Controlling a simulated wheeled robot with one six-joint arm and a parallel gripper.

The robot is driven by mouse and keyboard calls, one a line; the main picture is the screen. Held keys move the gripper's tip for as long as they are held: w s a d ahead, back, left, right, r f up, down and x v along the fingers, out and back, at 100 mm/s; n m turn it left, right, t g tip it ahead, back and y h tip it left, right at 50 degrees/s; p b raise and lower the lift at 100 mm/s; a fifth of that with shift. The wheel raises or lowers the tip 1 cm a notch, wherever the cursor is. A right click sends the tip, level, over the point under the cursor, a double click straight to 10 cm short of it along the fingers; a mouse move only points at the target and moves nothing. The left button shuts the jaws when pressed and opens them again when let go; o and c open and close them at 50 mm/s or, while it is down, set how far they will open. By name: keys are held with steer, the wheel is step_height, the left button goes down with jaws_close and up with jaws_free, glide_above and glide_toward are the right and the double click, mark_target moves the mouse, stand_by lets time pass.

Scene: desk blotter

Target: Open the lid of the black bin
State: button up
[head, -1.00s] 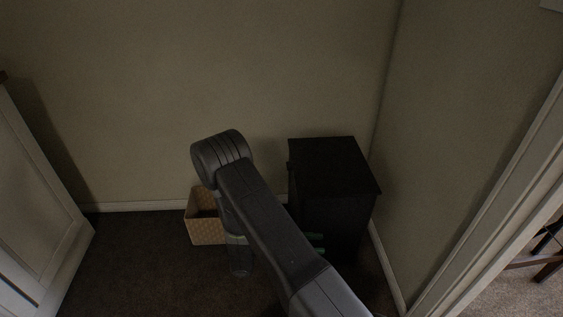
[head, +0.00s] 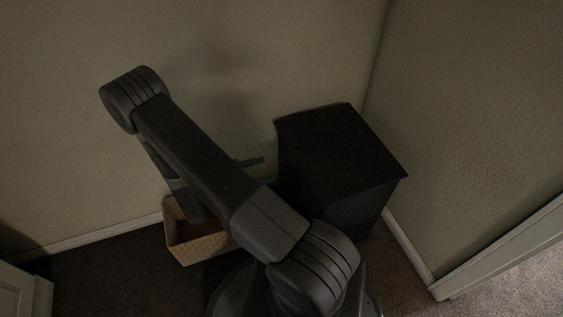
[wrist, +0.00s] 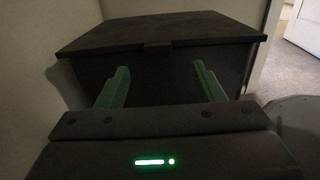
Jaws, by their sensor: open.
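The black bin (head: 325,205) stands in the room's corner, right of my arm in the head view. Its flat lid (head: 340,145) lies shut on top. In the wrist view the lid (wrist: 165,32) spans the upper middle, with a small tab (wrist: 157,46) at the middle of its near edge. My gripper (wrist: 158,80) is open and empty, its two green fingers apart and facing the bin's front just below the lid's edge. In the head view the green fingers (head: 258,170) show at the bin's left side, and my arm hides part of the gripper. I cannot tell whether the fingers touch the bin.
A woven tan basket (head: 195,247) sits on the dark carpet left of the bin, partly under my arm. Walls (head: 480,130) close in behind and to the right. A white door or cabinet (head: 25,292) is at lower left. An opening lies at lower right.

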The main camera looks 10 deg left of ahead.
mark_target(288, 161)
steer(key=b+x, duration=0.1)
steer(key=x, duration=0.7)
steer(key=shift+w+a, duration=0.15)
steer(key=shift+w, duration=0.05)
jaws_close()
steer(key=shift+r, duration=0.15)
